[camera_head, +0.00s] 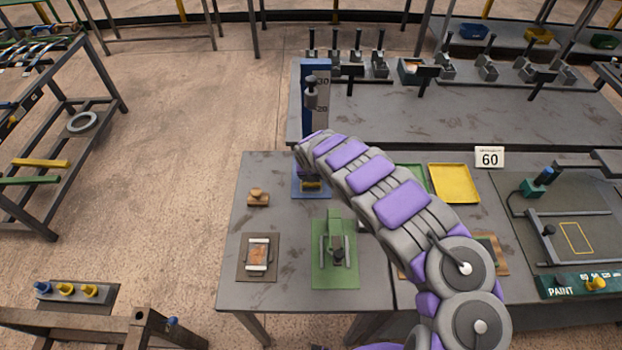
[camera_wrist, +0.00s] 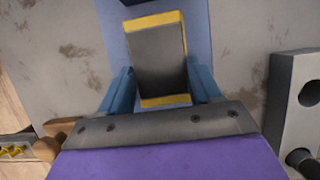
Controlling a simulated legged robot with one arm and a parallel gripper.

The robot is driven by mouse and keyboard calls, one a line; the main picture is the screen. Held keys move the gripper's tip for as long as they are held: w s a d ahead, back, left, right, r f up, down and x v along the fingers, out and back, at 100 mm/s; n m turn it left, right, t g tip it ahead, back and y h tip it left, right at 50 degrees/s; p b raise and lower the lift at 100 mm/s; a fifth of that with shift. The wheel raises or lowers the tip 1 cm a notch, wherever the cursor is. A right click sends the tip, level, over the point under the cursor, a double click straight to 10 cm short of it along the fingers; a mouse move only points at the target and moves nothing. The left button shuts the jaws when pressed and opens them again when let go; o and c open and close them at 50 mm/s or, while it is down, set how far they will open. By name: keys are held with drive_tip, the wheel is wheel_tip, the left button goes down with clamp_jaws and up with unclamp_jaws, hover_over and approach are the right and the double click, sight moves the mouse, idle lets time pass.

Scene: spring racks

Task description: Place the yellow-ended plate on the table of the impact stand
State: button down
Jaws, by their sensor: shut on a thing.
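The yellow-ended plate (camera_wrist: 158,60) has a dark grey middle and a yellow band at each end. It shows between the fingers of my gripper (camera_wrist: 162,88) in the wrist view, over the blue base (camera_wrist: 113,40) of the impact stand. My gripper is shut on the plate. In the head view a yellow end of the plate (camera_head: 312,184) shows just above the stand's blue base (camera_head: 311,194). The stand's blue column (camera_head: 316,70) carries a scale marked 20 and 30 and a dark weight. My wrist hides part of the stand. I cannot tell whether the plate touches the stand's table.
A wooden stamp-like block (camera_head: 258,198) stands left of the stand. A brown mat (camera_head: 244,268) and a green fixture (camera_head: 335,258) lie nearer. A yellow tray (camera_head: 455,184) and a "60" sign (camera_head: 489,157) are to the right. A grey holed block (camera_wrist: 290,95) shows at the wrist view's right.

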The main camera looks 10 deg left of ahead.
drive_tip(key=shift+f, duration=0.95)
drive_tip(key=shift+a+r, duration=0.1)
drive_tip(key=shift+a, duration=0.1)
drive_tip(key=shift+c, duration=1)
unclamp_jaws()
drive_tip(key=shift+d, duration=0.1)
drive_tip(key=p+v, duration=0.5)
drive_tip(key=v, duration=0.7)
drive_tip(key=shift+p, duration=0.4)
